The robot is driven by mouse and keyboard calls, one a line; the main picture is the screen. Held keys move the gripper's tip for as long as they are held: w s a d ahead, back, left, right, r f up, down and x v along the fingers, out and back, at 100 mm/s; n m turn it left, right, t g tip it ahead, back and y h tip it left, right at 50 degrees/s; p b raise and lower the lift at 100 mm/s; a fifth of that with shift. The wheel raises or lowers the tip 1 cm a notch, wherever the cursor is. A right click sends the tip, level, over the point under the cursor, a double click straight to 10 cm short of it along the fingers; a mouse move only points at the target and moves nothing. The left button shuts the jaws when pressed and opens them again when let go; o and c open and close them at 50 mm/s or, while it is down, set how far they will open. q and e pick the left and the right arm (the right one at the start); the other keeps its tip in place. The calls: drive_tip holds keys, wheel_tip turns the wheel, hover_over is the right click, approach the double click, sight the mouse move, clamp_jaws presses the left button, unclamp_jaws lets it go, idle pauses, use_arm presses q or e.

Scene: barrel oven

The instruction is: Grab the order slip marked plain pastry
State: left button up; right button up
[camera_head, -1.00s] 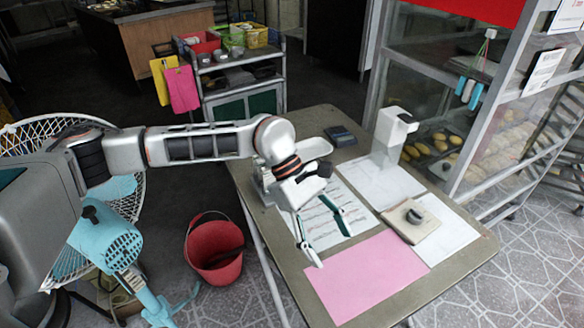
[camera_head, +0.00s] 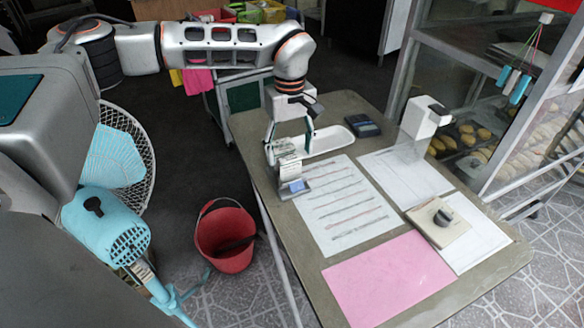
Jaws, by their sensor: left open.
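My left gripper (camera_head: 289,143) points down at the table's far left side. Its fingers are apart, one on each side of a small upright device (camera_head: 287,168) with a printed white paper strip and a blue part at its foot. I cannot tell whether the fingers touch it. A large white sheet with printed lines (camera_head: 341,207) lies just right of the device. A pink sheet (camera_head: 388,281) lies nearer the front. No marking is readable, so I cannot tell which paper is the plain pastry slip. My right gripper is out of view.
A white tray (camera_head: 332,138) and a dark calculator (camera_head: 362,125) are at the table's back. A white stand (camera_head: 425,118) and a beige block with a dark knob (camera_head: 438,221) are on the right. A red bucket (camera_head: 224,235) stands on the floor beside the table (camera_head: 500,257).

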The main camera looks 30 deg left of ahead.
sight(291, 158)
use_arm(q)
drive_tip(key=f, duration=0.4)
drive_tip(key=shift+w+f+b, duration=0.1)
drive_tip(key=shift+w+b, duration=0.1)
drive_tip(key=shift+b, duration=0.2)
drive_tip(key=shift+f, duration=0.2)
drive_tip(key=shift+r, duration=0.1)
drive_tip(key=c, duration=0.9)
drive_tip(key=shift+o, duration=0.3)
drive_tip(key=shift+r, duration=0.1)
